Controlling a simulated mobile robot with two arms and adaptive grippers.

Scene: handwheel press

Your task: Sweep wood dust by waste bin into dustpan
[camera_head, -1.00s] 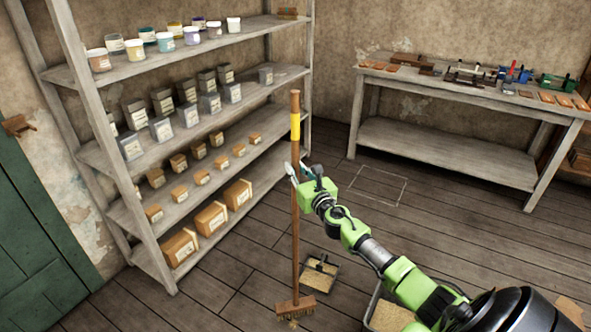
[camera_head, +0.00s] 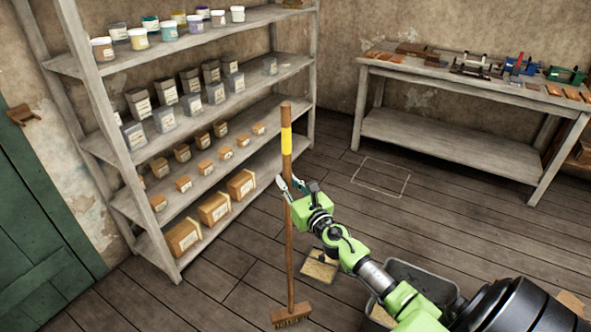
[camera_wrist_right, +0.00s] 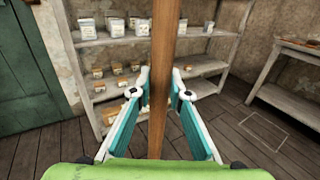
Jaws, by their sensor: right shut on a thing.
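A broom (camera_head: 289,240) stands nearly upright, with a brown wooden handle, a yellow band near the top and a bristled head (camera_head: 291,314) at the floor. My right gripper (camera_head: 288,187) is shut on its handle below the yellow band. The right wrist view shows the handle (camera_wrist_right: 163,45) between the fingers (camera_wrist_right: 160,82). A dustpan (camera_head: 320,266) with tan dust in it lies on the floor right of the handle, partly behind my right arm. A grey bin (camera_head: 440,284) is largely hidden by that arm. No loose dust shows clearly at the bristles. My left gripper is out of view.
A shelf unit (camera_head: 190,258) with jars, tins and boxes stands at the left, beside a green door (camera_head: 45,215). A workbench (camera_head: 440,80) with tools stands at the back right. The plank floor between them is clear, with a pale outlined rectangle (camera_head: 382,177).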

